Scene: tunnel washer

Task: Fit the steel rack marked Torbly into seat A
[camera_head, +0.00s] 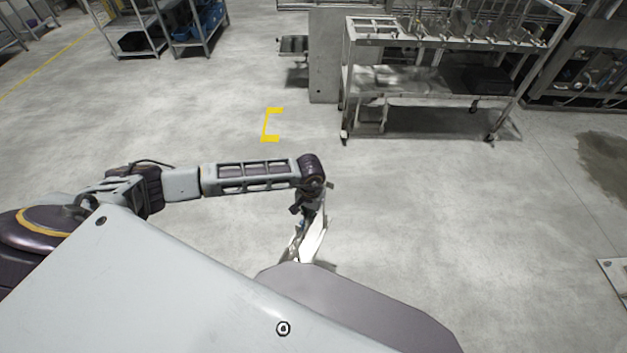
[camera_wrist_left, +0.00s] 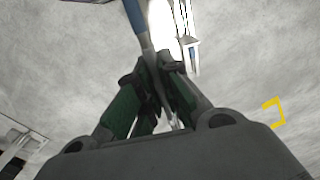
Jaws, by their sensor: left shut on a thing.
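My left gripper (camera_head: 310,202) hangs at the end of my outstretched left arm, low over the floor. It is shut on a pale metal piece, seemingly a steel rack (camera_head: 313,241), which hangs tilted below the jaws. In the left wrist view, the gripper (camera_wrist_left: 160,88) pinches this piece, with a blue bar (camera_wrist_left: 134,14) and a glaring white face (camera_wrist_left: 163,28) beyond the fingers. No Torbly mark is readable, and my own body hides its lower end. I cannot identify seat A. My right gripper is not in view.
A steel trolley (camera_head: 430,41) with several upright metal pieces on top stands at the back right, beside a grey pillar (camera_head: 326,60). A yellow floor mark (camera_head: 267,124) lies ahead. Shelves (camera_head: 150,30) stand at the back left. The floor between is clear.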

